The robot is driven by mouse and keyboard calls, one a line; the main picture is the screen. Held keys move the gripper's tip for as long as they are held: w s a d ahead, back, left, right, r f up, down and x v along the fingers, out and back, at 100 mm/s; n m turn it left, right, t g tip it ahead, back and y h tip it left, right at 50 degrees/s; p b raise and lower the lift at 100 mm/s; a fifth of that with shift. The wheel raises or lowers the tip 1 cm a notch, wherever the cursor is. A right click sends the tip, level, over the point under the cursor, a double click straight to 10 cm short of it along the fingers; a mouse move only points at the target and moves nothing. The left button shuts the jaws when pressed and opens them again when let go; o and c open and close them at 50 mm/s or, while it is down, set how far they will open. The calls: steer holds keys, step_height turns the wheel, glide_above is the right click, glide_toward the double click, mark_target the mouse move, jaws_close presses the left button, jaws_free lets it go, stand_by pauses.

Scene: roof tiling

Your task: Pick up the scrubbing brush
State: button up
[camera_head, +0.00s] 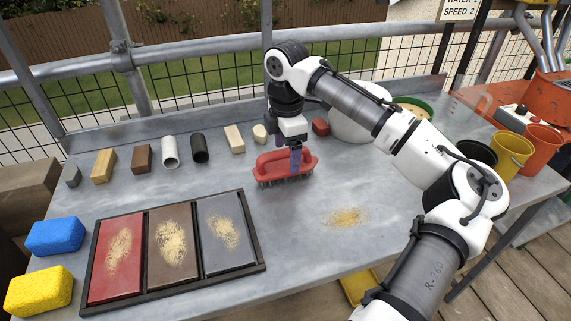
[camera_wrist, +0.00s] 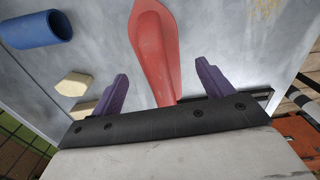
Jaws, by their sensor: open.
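The scrubbing brush (camera_head: 283,168) has a red body with a handle and dark bristles. It stands bristles down on the grey metal table (camera_head: 300,215), near the middle. My gripper (camera_head: 296,160) is above and at the brush's right part, pointing down. In the wrist view the red brush (camera_wrist: 153,45) runs up between the two purple fingers of my gripper (camera_wrist: 160,88). The fingers are open, with a gap on each side of the brush. The brush's near end is hidden behind the gripper's black mount.
A tray (camera_head: 262,268) with three sand-dusted tiles lies front left, beside a blue sponge (camera_head: 56,236) and a yellow sponge (camera_head: 39,291). Small blocks and tubes line the back. Buckets (camera_head: 513,152) stand right.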

steer(key=shift+f, duration=1.6)
steer(key=shift+c, duration=0.2)
steer(key=c, duration=1.1)
steer(key=shift+r, duration=0.15)
step_height(320, 180, up, 28)
steer(key=p, duration=0.3)
